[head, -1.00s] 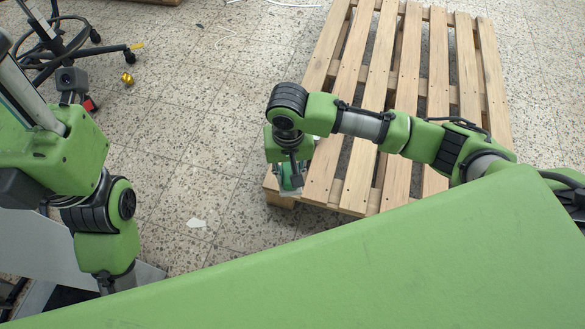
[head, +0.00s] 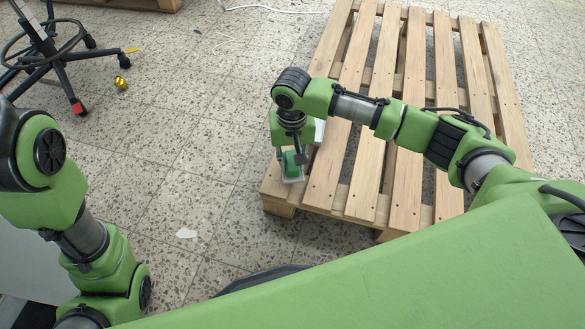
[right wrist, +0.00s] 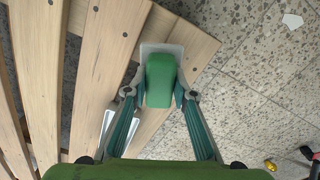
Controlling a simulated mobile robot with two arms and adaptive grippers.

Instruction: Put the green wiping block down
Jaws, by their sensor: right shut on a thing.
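The green wiping block (head: 291,161) is at the near left corner of the wooden pallet (head: 408,140). My right gripper (head: 291,155) is shut on it from above, with one finger on each side. In the right wrist view the block (right wrist: 160,78) stands between the fingertips (right wrist: 160,93). A flat pale plate (right wrist: 172,47) lies under the block, over the pallet's corner boards. I cannot tell whether the block touches the plate or is just above it. My left gripper is out of the head view; only links of that arm show.
A silvery object (right wrist: 108,122) lies on the pallet beside the block. A white scrap (head: 187,233) and a gold-coloured ball (head: 121,83) lie on the speckled floor. A wheeled chair base (head: 52,60) stands at the upper left. The floor left of the pallet is mostly clear.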

